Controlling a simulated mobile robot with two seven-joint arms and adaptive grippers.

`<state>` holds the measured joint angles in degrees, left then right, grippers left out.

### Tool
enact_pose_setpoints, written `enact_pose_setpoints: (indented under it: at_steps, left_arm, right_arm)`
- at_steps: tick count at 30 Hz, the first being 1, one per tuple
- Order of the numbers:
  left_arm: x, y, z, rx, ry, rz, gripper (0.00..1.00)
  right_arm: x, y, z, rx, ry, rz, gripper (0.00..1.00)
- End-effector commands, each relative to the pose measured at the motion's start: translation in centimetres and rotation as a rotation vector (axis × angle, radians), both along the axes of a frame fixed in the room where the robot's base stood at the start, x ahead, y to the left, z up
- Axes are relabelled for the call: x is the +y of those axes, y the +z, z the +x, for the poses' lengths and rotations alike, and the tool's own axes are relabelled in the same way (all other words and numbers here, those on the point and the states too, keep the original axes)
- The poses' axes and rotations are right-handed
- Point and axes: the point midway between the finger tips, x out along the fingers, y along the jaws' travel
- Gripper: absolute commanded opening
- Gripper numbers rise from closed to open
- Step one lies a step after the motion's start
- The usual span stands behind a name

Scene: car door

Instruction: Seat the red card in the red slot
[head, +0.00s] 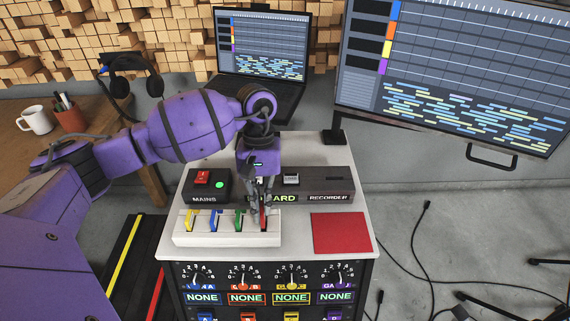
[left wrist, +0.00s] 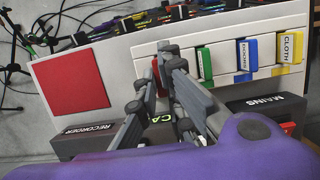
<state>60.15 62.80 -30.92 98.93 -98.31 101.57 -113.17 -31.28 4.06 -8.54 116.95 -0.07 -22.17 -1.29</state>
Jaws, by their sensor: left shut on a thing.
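The red card (head: 263,220) is a thin upright piece at the right end of the white card rack (head: 225,239). My left gripper (head: 262,208) reaches down over that end, its fingers shut on the red card. In the left wrist view the fingers (left wrist: 165,62) cover most of the card, and only a bit of red (left wrist: 161,86) shows between them. The red slot is hidden under the fingers and card, so I cannot tell how deep the card sits. My right gripper is not in view.
Yellow (head: 190,220), blue (head: 214,222) and green (head: 238,221) cards stand in the rack left of the gripper. A red square (head: 341,233) lies right of the rack. The MAINS box (head: 206,187) and card recorder (head: 325,188) stand behind. A laptop (head: 262,50) is farther back.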

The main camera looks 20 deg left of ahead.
Motion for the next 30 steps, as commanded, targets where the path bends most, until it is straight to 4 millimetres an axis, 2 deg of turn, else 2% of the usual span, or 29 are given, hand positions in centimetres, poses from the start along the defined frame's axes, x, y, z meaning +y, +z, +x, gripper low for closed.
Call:
enact_pose_setpoints:
  at_steps: [6, 18, 19, 22, 30]
  left_arm:
    - [0.0, -3.1, 0.0, 0.004, 0.0, -0.001, 0.0]
    - [0.0, -3.8, 0.0, 0.001, -0.001, 0.0, 0.0]
    - [0.0, -3.6, 0.0, 0.001, 0.0, 0.0, 0.11]
    - [0.0, -3.5, 0.0, 0.001, 0.0, 0.0, 0.24]
    - [0.0, -3.5, 0.1, 0.0, 0.0, 0.0, 0.26]
  right_arm:
    - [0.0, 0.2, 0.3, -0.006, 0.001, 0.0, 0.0]
    - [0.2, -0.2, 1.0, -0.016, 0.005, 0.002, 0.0]
    - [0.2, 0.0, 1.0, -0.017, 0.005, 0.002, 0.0]
    - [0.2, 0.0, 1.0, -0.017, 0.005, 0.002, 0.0]
    - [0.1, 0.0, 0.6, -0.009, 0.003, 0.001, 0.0]
